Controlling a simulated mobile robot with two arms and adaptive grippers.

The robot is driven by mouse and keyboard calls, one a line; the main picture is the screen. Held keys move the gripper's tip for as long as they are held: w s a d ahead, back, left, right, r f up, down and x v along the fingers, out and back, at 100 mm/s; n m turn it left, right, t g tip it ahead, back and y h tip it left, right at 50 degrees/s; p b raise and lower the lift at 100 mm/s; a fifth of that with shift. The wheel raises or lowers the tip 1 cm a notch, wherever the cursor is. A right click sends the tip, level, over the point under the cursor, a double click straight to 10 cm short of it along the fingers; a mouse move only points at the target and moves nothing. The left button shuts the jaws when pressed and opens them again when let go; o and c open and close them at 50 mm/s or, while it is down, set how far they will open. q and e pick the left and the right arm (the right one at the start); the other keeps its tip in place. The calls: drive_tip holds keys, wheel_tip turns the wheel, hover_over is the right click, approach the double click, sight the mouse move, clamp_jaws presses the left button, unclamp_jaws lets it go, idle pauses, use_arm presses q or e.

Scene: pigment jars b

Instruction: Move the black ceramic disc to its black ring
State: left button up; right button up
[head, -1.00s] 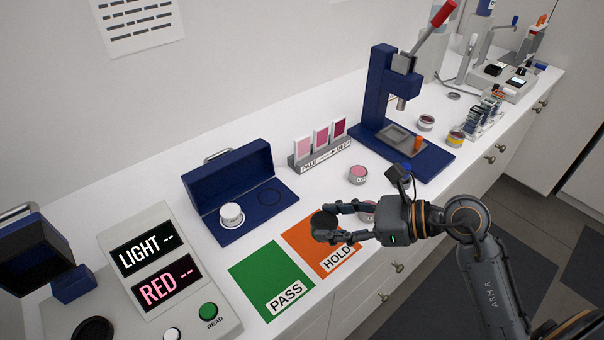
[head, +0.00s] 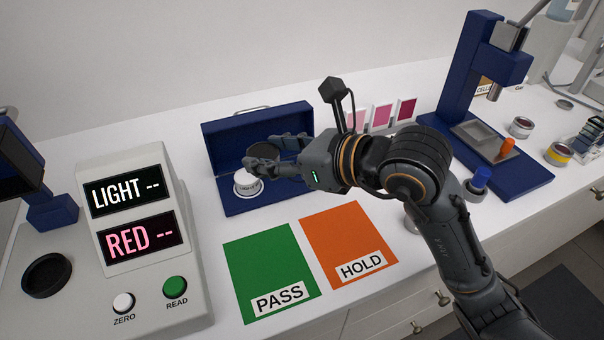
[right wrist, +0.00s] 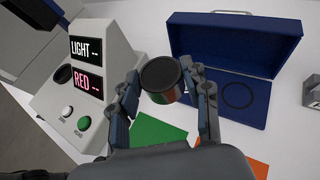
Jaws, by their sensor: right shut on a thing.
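My right gripper (head: 257,163) is shut on the black ceramic disc (right wrist: 160,74), which sits between its fingertips in the right wrist view. In the head view the disc (head: 261,152) is partly covered by the fingers. The gripper is over the open blue case (head: 212,150). The black ring (right wrist: 238,95) is an outline on the right part of the case floor in the right wrist view; the arm hides it in the head view. A white disc (head: 246,184) stands in the left part of the case. My left gripper is not in view.
A grey reader (head: 150,285) with LIGHT and RED displays stands left. Green PASS (head: 265,265) and orange HOLD (head: 345,235) mats lie bare in front of the case. A blue press (head: 465,75) and several jars stand right. The case's raised lid borders its back.

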drive_tip(key=w+d+f, duration=0.1)
drive_tip(key=w+f, duration=0.1)
drive_tip(key=w, duration=0.1)
drive_tip(key=w+d+f+p, duration=0.1)
drive_tip(key=w+d+f, duration=0.1)
drive_tip(key=w+f, duration=0.1)
drive_tip(key=w+d+f, duration=0.2)
drive_tip(key=w+f, duration=0.1)
drive_tip(key=w, duration=0.2)
drive_tip(key=shift+f, duration=0.15)
drive_tip(key=shift+w+d+f, duration=0.1)
drive_tip(key=shift+w+f, duration=0.05)
drive_tip(key=shift+f, duration=0.05)
drive_tip(key=f, duration=0.3)
drive_tip(key=shift+w+d+f, duration=0.15)
drive_tip(key=shift+w, duration=0.15)
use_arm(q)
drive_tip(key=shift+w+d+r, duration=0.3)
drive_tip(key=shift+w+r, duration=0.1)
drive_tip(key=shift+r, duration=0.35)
use_arm(e)
drive_tip(key=shift+f, duration=0.2)
drive_tip(key=shift+f, duration=0.2)
drive_tip(key=o, duration=1.2)
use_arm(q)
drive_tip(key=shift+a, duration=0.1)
